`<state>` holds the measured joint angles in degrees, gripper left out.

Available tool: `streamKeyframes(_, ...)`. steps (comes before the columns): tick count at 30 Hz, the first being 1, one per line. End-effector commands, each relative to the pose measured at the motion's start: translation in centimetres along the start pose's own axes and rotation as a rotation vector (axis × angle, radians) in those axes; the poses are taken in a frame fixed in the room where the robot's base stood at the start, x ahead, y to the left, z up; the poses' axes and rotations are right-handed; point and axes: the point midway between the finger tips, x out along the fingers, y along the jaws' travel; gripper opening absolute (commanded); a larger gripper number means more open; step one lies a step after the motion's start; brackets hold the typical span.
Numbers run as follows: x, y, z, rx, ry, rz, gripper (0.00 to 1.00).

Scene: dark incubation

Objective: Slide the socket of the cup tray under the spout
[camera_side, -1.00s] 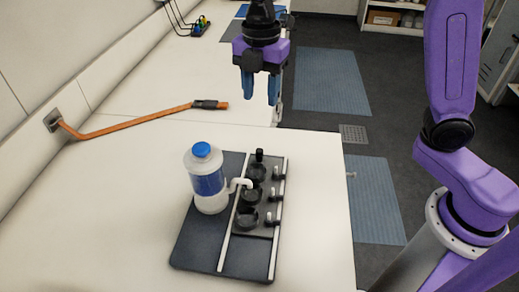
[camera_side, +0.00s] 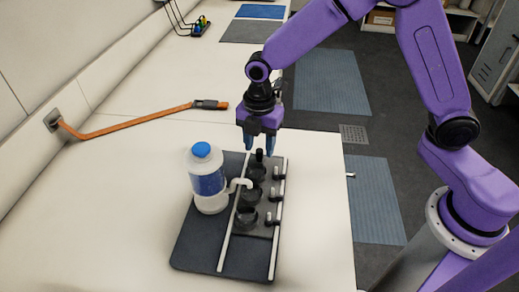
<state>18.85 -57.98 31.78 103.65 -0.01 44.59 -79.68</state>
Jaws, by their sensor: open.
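The cup tray (camera_side: 262,230) is a dark sliding piece with several round sockets in a row, between two white rails (camera_side: 276,240) on a dark base board (camera_side: 196,248). A black knob (camera_side: 259,156) stands upright at its far end. Small white-tipped pegs (camera_side: 278,172) line its right side. A white bottle with a blue cap and blue band (camera_side: 208,180) stands left of the rails. Its white spout (camera_side: 241,183) reaches right over the tray near a middle socket. My gripper (camera_side: 258,145) points down, open, above the knob; contact cannot be told.
An orange cable with a black end (camera_side: 140,124) runs from the wall socket across the table behind the board. The white table (camera_side: 110,220) is clear left of the board. Its right edge drops to the floor.

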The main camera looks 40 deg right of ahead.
Motion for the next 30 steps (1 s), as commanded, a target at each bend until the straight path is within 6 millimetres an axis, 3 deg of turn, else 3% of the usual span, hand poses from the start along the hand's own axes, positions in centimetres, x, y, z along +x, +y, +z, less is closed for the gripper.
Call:
streamKeyframes(6,2.1,0.0,0.0,0.0,0.0,-0.001,0.46)
streamKeyframes(17,2.5,0.0,0.0,0.0,0.0,0.001,0.46)
streamKeyframes(21,2.5,0.0,0.0,0.0,0.0,0.001,0.01)
streamKeyframes(26,2.4,0.0,0.0,0.0,0.0,0.0,0.0)
streamKeyframes(30,2.4,0.5,1.6,0.005,0.0,0.001,0.0)
